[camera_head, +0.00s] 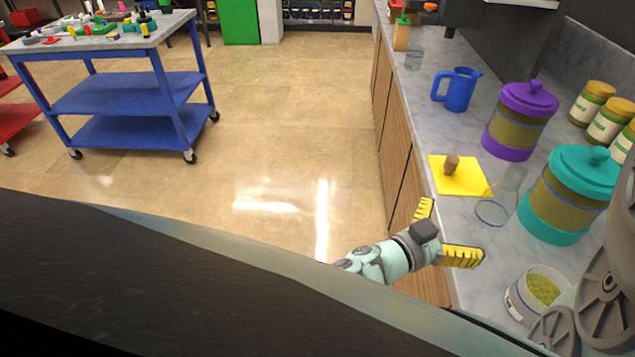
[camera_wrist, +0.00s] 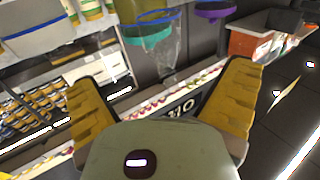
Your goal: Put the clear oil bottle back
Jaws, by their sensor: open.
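A clear, see-through bottle (camera_head: 503,196) with a blue ring around its lower part stands on the grey counter, in front of the teal-lidded jar. Its outline is faint. A see-through shape that looks like this bottle (camera_wrist: 168,58) also shows between the fingers in the wrist view. My gripper (camera_head: 455,232) is open and empty at the counter's left edge, its yellow fingers spread toward the bottle and apart from it. A yellow mat (camera_head: 474,184) with a brown stopper (camera_head: 452,166) on it lies just behind the gripper.
A teal jar (camera_head: 566,200), a purple jar (camera_head: 514,125) and a blue jug (camera_head: 458,90) stand on the counter. An open can (camera_head: 535,294) is at the near end. Lidded jars (camera_head: 594,103) line the back right. A blue cart (camera_head: 130,95) stands across the open floor.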

